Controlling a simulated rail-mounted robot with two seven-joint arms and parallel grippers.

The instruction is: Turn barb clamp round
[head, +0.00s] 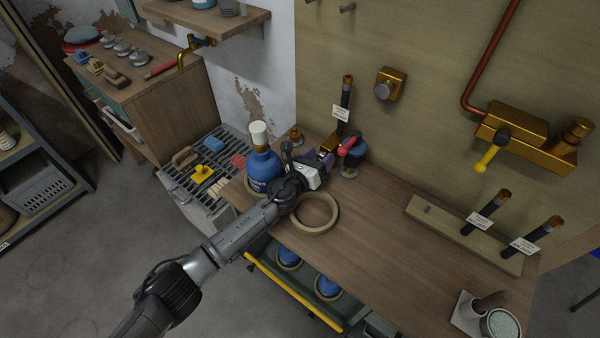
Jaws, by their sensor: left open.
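My left arm reaches in from the lower left. Its gripper (328,161) is open at the back of the wooden bench, in front of a brass fitting (340,142) with an upright black stem (346,95) and a white label. A small blue vessel (354,155) with a red part (346,146) stands just right of the fingers; I cannot tell whether they touch it. The barb clamp is too small or hidden to make out surely. My right gripper is not in view.
A blue demijohn (263,165) with a white cap stands close beside my left wrist. A pale ring (333,217) lies on the bench. A rail with labelled black stems (462,236) stands at right. The bench's middle (385,255) is clear. Blue vessels sit in the open drawer below.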

